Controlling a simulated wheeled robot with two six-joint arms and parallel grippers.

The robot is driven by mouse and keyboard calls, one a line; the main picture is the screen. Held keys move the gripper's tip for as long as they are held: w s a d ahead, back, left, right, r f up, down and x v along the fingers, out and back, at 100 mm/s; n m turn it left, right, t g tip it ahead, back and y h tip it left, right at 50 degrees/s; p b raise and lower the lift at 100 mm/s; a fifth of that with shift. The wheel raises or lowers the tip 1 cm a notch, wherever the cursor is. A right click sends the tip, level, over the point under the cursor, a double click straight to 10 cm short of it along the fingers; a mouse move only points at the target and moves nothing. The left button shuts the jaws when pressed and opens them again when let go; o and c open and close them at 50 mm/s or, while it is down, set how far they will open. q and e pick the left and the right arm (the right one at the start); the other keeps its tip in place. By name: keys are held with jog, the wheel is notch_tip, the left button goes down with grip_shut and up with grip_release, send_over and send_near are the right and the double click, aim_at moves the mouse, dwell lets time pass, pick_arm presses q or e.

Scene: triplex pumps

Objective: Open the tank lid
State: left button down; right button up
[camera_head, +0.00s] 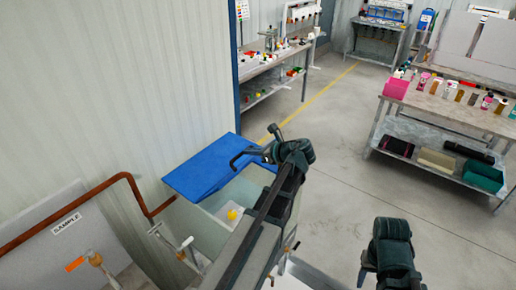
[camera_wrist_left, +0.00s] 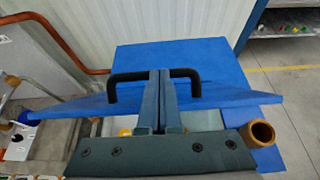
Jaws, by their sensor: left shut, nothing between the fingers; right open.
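The blue tank lid (camera_head: 212,167) is at the back of the tank (camera_head: 195,222), beside the wall. It sits at a slant, with the tank interior and a yellow ball (camera_head: 232,214) visible in front of it. In the left wrist view the blue lid (camera_wrist_left: 200,60) shows large, with a black bar handle (camera_wrist_left: 125,77). My left gripper (camera_head: 268,151) is beside the handle; its fingers (camera_wrist_left: 160,75) are together across the handle's middle, with nothing held between them. Whether they touch the handle is unclear. My right gripper (camera_head: 368,265) is at the lower right, open and away from the tank.
A reddish-brown pipe (camera_head: 75,218) runs along the wall left of the tank. A SAMPLE-labelled panel (camera_head: 70,240) stands at lower left. A workbench (camera_head: 268,65) stands behind, and a table with bottles (camera_head: 445,105) at right. The floor between is clear.

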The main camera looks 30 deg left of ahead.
pick_arm(q)
jog(key=a+r+p, duration=0.3)
jog(key=a+r, duration=0.1)
jog(key=a, duration=0.7)
jog(key=shift+w+a, duration=0.3)
jog(key=shift+w, duration=0.15)
dwell(0.4)
